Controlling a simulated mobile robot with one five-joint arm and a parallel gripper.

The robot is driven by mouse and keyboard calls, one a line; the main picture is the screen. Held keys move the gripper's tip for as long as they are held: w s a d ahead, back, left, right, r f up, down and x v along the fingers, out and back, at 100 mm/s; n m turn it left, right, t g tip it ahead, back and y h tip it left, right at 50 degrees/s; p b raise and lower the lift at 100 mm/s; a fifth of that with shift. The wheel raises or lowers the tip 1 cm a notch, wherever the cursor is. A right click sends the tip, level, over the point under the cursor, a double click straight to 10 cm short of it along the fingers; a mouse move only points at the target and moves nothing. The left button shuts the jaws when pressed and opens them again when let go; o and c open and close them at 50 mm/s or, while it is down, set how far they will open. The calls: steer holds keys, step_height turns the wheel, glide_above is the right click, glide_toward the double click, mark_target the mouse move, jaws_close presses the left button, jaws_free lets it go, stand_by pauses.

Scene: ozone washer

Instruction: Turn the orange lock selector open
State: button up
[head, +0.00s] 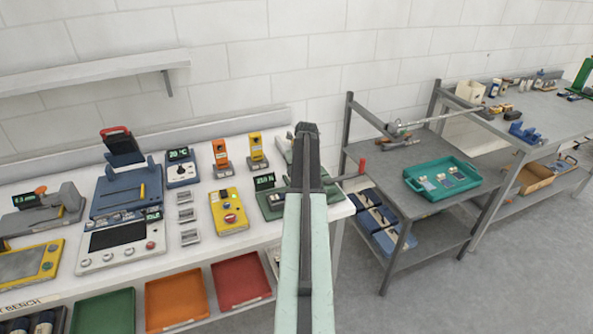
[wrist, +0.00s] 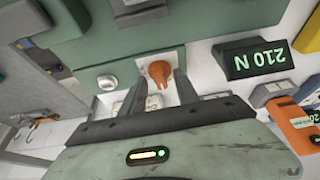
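The orange lock selector (wrist: 160,71) sits on a pale plate on the front of a grey-green machine (wrist: 110,50) in the wrist view. My gripper (wrist: 159,86) is open, with one dark finger on each side of the selector's lower part. I cannot tell whether either finger touches it. White labels below the selector are partly covered by the fingers, so their words are not readable. In the head view the green machine (head: 272,205) stands at the bench's right end. My arm covers part of it, and the selector and gripper are not visible there.
The yellow box (head: 229,212) stands left of the machine on the white bench. A grey cart with a teal tray (head: 408,172) is to the right.

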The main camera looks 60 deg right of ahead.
steer(key=p+v, duration=0.7)
steer(key=shift+s+r, duration=0.2)
steer(key=shift+r, duration=0.15)
steer(key=shift+a, duration=0.1)
